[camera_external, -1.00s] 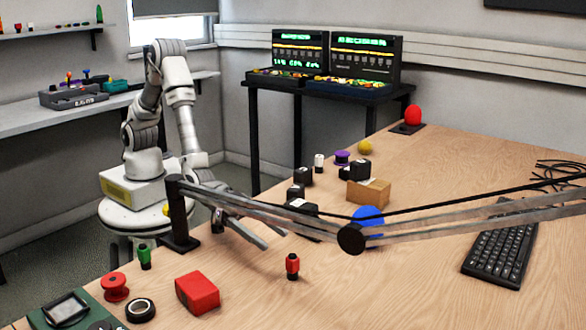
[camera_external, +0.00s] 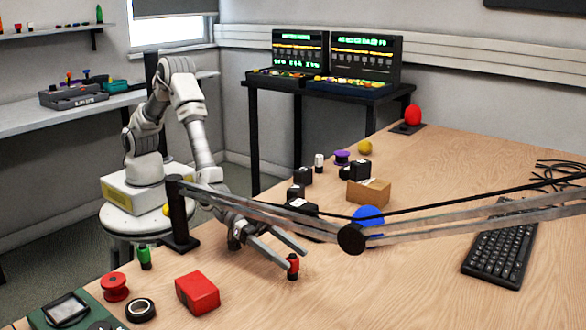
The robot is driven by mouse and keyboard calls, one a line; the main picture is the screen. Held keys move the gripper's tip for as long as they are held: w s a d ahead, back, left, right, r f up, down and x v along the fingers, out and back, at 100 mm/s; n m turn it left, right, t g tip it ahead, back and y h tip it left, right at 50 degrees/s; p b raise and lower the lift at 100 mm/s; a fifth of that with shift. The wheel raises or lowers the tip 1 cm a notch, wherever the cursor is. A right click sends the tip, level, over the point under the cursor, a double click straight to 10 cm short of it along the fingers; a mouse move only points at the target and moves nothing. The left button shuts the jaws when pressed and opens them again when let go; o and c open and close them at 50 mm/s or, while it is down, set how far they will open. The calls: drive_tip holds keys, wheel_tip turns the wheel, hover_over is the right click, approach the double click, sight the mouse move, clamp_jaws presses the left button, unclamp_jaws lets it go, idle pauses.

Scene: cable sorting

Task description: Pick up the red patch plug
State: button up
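The red patch plug (camera_external: 294,268) stands upright on the wooden table, red with a dark base and a dark top. My gripper (camera_external: 297,258) is open and low over the table, its two grey fingers spread. The nearer fingertip reaches the left side of the plug in the picture. The other fingertip is beyond the plug, up and to the right. I cannot tell whether either finger touches the plug or whether it is fully between them.
A black-jointed lamp arm (camera_external: 440,225) crosses above the table. A red box (camera_external: 198,293), black tape roll (camera_external: 140,310), red spool (camera_external: 115,287) and green plug (camera_external: 145,257) lie left. Table near the plug is clear.

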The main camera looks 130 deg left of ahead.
clamp_jaws()
